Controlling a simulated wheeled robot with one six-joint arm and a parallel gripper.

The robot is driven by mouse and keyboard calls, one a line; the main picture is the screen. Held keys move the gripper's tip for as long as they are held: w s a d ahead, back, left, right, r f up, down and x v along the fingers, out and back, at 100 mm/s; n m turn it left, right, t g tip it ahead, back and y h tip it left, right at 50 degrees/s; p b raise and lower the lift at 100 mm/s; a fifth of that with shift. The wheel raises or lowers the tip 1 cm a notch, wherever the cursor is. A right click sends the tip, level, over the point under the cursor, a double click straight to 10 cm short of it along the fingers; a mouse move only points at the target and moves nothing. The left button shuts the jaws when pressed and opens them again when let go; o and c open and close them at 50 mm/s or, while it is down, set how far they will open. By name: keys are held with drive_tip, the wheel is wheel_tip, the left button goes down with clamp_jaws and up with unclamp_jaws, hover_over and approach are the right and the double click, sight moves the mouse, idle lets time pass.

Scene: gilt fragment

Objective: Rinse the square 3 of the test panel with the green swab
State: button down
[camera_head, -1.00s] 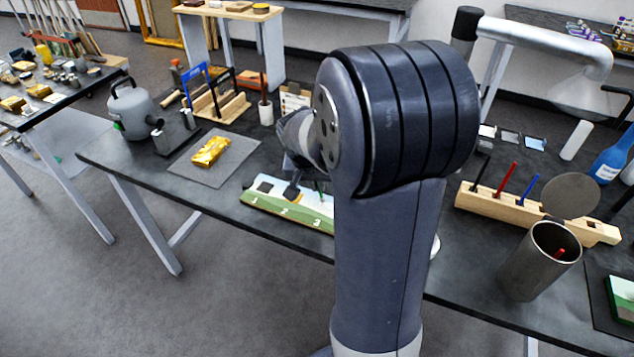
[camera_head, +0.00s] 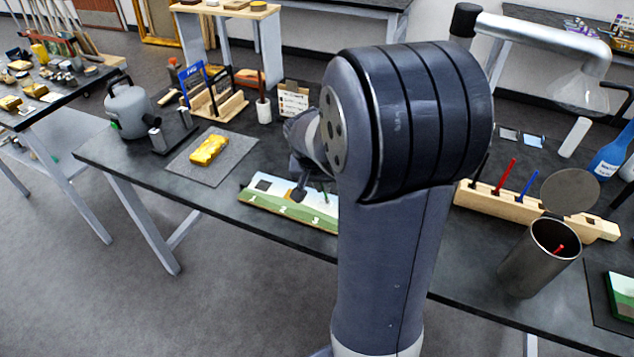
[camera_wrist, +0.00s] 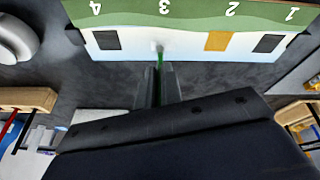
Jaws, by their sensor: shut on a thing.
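The test panel (camera_head: 300,216) lies on the dark table, with a green numbered strip and a pale strip. In the wrist view the panel (camera_wrist: 185,40) is upside down, numbers 4 to 1 from left to right. Below 4 and 1 are dark squares, below 2 an ochre one (camera_wrist: 216,41). Below 3 the strip looks pale around the swab's head; no dark patch shows there. My gripper (camera_wrist: 160,88) is shut on the green swab (camera_wrist: 160,62), whose pale tip is at square 3. I cannot tell if it touches. The gripper is partly hidden in the head view.
A wooden rack (camera_head: 520,208) holds black, red and blue swabs to the right of my arm. A metal can (camera_head: 540,258) with a red stick inside stands in front of it. A gold fragment (camera_head: 208,150) lies on a grey mat left of the panel.

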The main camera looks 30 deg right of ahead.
drive_tip(key=shift+s+d+f, duration=0.1)
drive_tip(key=shift+s+d, duration=0.1)
drive_tip(key=shift+s, duration=0.2)
drive_tip(key=shift+w, duration=0.1)
drive_tip(key=shift+w+a+b, duration=0.7)
drive_tip(key=shift+w+a, duration=0.1)
drive_tip(key=shift+w, duration=0.15)
idle(3.2)
